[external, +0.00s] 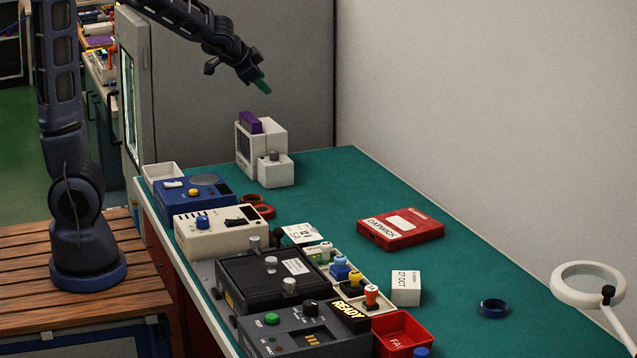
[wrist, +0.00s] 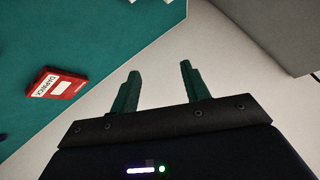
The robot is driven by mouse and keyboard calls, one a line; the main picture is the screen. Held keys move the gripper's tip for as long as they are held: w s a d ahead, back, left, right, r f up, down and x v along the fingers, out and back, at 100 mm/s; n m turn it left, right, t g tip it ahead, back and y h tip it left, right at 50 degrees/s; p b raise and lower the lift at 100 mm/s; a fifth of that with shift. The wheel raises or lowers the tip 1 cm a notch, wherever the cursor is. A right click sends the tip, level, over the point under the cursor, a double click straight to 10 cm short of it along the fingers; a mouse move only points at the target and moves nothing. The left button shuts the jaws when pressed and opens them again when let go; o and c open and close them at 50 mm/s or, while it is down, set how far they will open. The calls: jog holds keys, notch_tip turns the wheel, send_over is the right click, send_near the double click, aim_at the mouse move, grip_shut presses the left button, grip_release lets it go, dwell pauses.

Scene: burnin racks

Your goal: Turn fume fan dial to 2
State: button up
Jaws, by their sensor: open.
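A white boxy unit (external: 267,135) with a dark slotted side stands at the back of the green bench in the external view. It looks like the fume fan. A small grey dial (external: 274,155) sits on top of its lower front box; its setting is too small to read. My gripper (external: 263,87) hangs in the air above and behind the unit, apart from it. In the wrist view my gripper (wrist: 160,75) has its two green fingers spread, with nothing between them. The dial and the unit do not show in the wrist view.
A purple block (external: 250,122) sits on the white unit. A blue device (external: 195,195), a cream box (external: 222,232) and black boxes line the bench's left side. A red case (external: 400,229) lies right of centre, also in the wrist view (wrist: 57,84). The back right bench is clear.

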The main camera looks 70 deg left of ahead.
jog(key=s+d+r+n, duration=0.1)
jog(key=s+d, duration=0.2)
jog(key=s, duration=0.3)
jog(key=shift+d+r+g+h, duration=0.35)
jog(key=shift+d+g+h, duration=0.05)
jog(key=n+g+h, duration=0.4)
jog(key=n+g, duration=0.4)
jog(key=n, duration=1)
send_near(275, 147)
jog(key=s+d+r, duration=0.2)
jog(key=d, duration=0.2)
notch_tip(275, 147, down, 11)
jog(key=shift+a+r, duration=0.1)
jog(key=shift+a, duration=0.05)
jog(key=c, duration=1)
jog(key=shift+m+y, duration=0.3)
jog(key=shift+m, duration=1.3)
